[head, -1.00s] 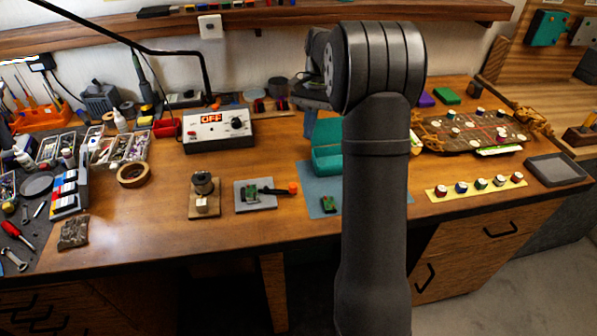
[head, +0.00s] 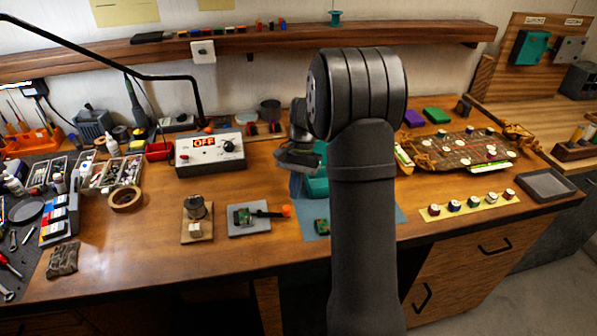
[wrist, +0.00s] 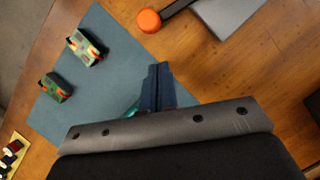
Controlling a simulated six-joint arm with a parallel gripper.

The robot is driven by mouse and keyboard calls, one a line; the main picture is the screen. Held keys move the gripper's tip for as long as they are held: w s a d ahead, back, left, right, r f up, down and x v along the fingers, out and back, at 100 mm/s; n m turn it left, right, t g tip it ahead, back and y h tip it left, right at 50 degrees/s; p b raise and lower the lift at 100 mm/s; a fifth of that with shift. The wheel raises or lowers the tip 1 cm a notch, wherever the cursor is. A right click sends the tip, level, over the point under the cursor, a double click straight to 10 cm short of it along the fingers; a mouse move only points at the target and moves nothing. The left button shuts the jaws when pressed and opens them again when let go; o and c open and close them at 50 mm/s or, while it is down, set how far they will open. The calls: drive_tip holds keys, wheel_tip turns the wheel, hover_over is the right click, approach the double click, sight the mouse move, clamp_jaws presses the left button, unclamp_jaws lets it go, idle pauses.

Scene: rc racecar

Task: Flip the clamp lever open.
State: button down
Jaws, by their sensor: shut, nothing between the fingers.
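The clamp is a grey plate (head: 262,229) with a green circuit board (head: 243,216) on it. A black lever (head: 268,213) with an orange knob (head: 286,211) lies low and points right from the plate. In the wrist view the orange knob (wrist: 149,20), part of the black lever (wrist: 178,6) and the grey plate (wrist: 230,14) show at the top edge. My gripper (head: 297,160) is shut and empty, above the bench behind and right of the knob. Its shut fingers (wrist: 158,72) show over the blue mat, apart from the knob.
Small green parts (wrist: 85,47) lie on the mat. A wooden block with a spool (head: 196,226) stands left of the clamp.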

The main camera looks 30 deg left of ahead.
drive_tip(key=shift+s+d+r, duration=0.1)
drive_tip(key=shift+s+d, duration=0.05)
drive_tip(key=shift+s, duration=0.55)
drive_tip(key=shift+s+d, duration=0.15)
drive_tip(key=shift+s, duration=0.5)
drive_tip(key=shift+s+d+m, duration=0.2)
drive_tip(key=shift+d+m, duration=0.15)
drive_tip(key=shift+m, duration=0.15)
drive_tip(key=shift+s+d+m+y, duration=0.7)
drive_tip(key=shift+s+m, duration=0.15)
drive_tip(key=shift+m, duration=0.45)
drive_tip(key=s+m, duration=0.1)
drive_tip(key=m, duration=0.1)
drive_tip(key=s+d+m+y, duration=0.1)
drive_tip(key=shift+s+d+m, duration=0.1)
drive_tip(key=shift+s+m, duration=0.25)
drive_tip(key=shift+m, duration=0.05)
drive_tip(key=s+m+y, duration=0.1)
drive_tip(key=s+m, duration=0.1)
drive_tip(key=shift+d+m+t, duration=0.15)
drive_tip(key=shift+m+t, duration=0.25)
drive_tip(key=shift+s+m+t+y, duration=0.3)
drive_tip(key=shift+s+m+y, duration=0.2)
drive_tip(key=shift+s+m, duration=0.65)
drive_tip(key=shift+s+a+m, duration=0.3)
drive_tip(key=shift+s+m, duration=0.25)
drive_tip(key=shift+m, duration=0.3)
drive_tip(key=shift+s+a, duration=0.15)
drive_tip(key=shift+s, duration=0.25)
